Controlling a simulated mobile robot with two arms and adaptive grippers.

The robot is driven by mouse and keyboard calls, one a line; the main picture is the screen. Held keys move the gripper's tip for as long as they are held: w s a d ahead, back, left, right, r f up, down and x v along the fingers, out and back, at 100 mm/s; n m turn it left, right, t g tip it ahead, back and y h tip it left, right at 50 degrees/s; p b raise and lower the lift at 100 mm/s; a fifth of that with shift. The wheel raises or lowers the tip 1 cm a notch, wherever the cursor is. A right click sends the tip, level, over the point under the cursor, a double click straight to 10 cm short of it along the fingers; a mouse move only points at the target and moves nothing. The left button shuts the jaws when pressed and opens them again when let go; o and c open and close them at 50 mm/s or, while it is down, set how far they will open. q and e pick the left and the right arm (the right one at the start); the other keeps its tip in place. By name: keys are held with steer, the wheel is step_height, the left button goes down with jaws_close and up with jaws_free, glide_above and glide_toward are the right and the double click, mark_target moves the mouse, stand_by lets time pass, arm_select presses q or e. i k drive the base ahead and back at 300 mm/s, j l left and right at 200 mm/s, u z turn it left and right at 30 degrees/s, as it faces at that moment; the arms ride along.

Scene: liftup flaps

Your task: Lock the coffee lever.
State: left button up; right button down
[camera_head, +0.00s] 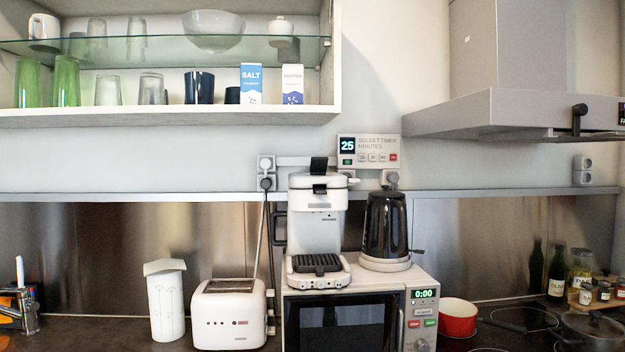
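The white coffee machine (316,226) stands on top of the white microwave (416,290), in the middle of the view. A black flap-like piece (319,165), which looks like its lever, sticks up above the top of the machine. A smaller dark part (320,189) sits just below it on the front. The black drip grate (316,263) at the machine's foot is bare. Whether the lever is locked cannot be told from this view. Neither of my grippers is in view.
A black kettle (386,222) stands close to the right of the coffee machine. A toaster (229,314) and a white canister (166,301) are left of the microwave. A red pot (458,318) is at its right. A shelf cabinet (170,117) hangs at upper left.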

mark_target(318, 165)
steer(key=i+j, duration=0.2)
steer(key=j, duration=0.25)
steer(key=i+j+u, duration=0.15)
steer(key=j, duration=0.3)
steer(key=i+j, duration=0.35)
steer(key=j+u, duration=0.05)
